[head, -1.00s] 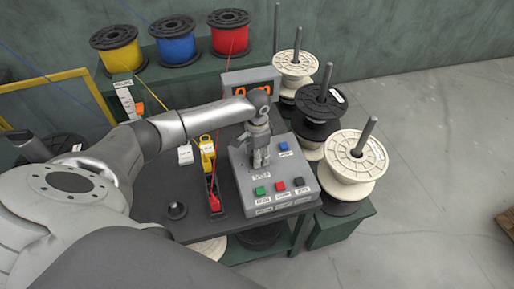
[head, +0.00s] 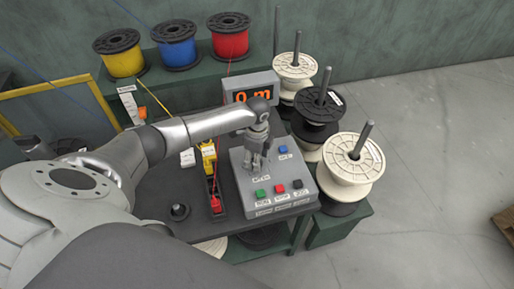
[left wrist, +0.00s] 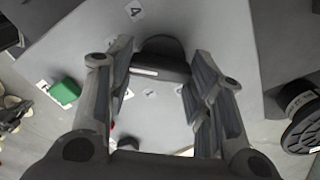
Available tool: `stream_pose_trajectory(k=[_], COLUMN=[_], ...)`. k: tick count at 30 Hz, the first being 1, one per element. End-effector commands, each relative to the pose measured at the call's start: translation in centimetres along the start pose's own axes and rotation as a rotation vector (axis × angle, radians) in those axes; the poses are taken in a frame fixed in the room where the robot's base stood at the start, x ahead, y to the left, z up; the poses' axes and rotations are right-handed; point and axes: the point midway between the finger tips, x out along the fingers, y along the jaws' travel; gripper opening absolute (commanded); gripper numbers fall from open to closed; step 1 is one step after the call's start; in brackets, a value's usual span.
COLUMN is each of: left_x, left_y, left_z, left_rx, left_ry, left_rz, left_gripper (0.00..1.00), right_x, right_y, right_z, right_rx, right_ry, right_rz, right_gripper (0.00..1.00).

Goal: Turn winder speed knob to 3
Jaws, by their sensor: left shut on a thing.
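The grey control box (head: 240,193) stands on the dark bench, with green, red, black and blue buttons on its sloped top. My left gripper (head: 254,166) points down at the box's upper left area and hides the knob in the head view. In the left wrist view the dark speed knob (left wrist: 162,64), with a white pointer line, sits between the fingers of my left gripper (left wrist: 160,80), which is shut on it. My right gripper is not in view.
A display (head: 250,88) behind the box reads 0 m. White (head: 350,160) and black (head: 319,105) spools stand on posts to the right. Yellow, blue and red wire spools sit on the back shelf. A red-and-yellow guide (head: 209,160) stands left of the box.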

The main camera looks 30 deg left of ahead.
Motion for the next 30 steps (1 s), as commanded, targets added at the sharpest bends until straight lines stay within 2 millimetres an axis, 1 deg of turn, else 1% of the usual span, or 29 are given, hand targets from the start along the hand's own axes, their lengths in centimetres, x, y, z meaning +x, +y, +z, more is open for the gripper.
stream_pose_trajectory(k=[9, 22, 23, 27, 30], left_x=[-0.02, 0.00, 0.00, 0.00, 0.00], left_y=[0.01, 0.02, 0.02, 0.03, 0.03], left_z=[-0.15, -0.18, -0.18, -0.13, -0.10], left_rx=[0.082, 0.089, 0.089, 0.089, 0.088], left_ry=[0.004, 0.004, 0.004, 0.003, 0.002], left_rz=[-0.001, -0.001, -0.001, -0.001, -0.001], left_gripper=[0.24, 0.24, 0.51, 0.69, 0.70], right_x=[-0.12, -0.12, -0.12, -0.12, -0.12], right_y=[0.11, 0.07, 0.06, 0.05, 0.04], right_z=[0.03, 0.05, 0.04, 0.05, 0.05], right_rx=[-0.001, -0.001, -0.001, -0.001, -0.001], right_ry=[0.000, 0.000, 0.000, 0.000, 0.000], right_rz=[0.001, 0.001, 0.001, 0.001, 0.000], right_gripper=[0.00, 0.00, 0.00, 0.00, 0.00])
